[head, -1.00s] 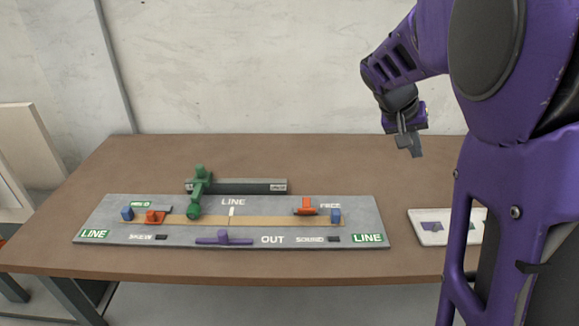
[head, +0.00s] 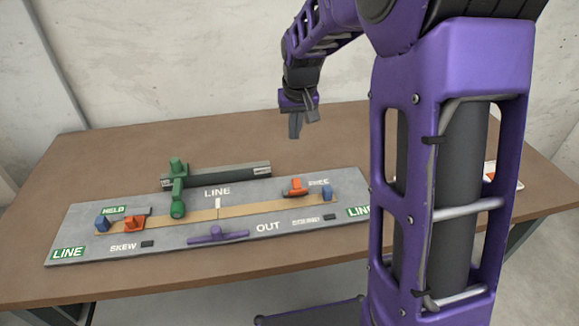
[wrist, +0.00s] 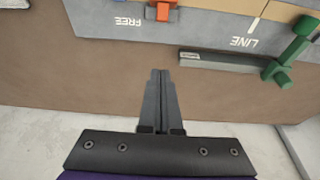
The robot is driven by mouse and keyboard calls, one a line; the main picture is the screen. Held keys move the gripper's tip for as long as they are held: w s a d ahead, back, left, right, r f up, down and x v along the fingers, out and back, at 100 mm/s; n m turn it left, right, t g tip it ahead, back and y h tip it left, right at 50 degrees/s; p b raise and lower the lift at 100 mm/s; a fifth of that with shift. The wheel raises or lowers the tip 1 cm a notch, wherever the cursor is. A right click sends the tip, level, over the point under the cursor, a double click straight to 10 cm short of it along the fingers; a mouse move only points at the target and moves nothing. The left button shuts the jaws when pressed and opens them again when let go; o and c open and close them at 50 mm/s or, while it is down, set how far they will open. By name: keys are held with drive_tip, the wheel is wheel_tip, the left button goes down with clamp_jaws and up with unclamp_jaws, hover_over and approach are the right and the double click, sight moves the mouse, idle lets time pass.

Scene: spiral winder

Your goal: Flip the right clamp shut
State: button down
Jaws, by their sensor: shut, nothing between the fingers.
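The right clamp is an orange piece (head: 296,187) near the right end of the grey board (head: 100,230). It stands up beside the tan strip (head: 250,208), at the white FREE label. In the wrist view the orange clamp (wrist: 162,10) is cut by the top edge. The left orange clamp (head: 134,224) sits by the green HELD label. My gripper (head: 296,136) is shut and empty, pointing down in the air above the table behind the board. In the wrist view its fingertips (wrist: 160,73) are together, apart from the clamp.
A green arm (head: 178,190) crosses the strip from a dark grey bar (head: 230,176) behind the board. Blue blocks (head: 327,192) sit at the strip's ends. A purple handle (head: 217,235) lies at the front. The brown table (head: 330,140) is clear behind the right clamp.

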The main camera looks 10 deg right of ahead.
sight(296, 187)
wheel_tip(296, 187, down, 11)
drive_tip(key=shift+f+b, duration=0.1)
drive_tip(key=shift+b, duration=0.55)
drive_tip(key=shift+s+f, duration=0.15)
drive_tip(key=shift+s, duration=0.25)
drive_tip(key=shift+f, duration=0.1)
drive_tip(key=shift+b, duration=0.35)
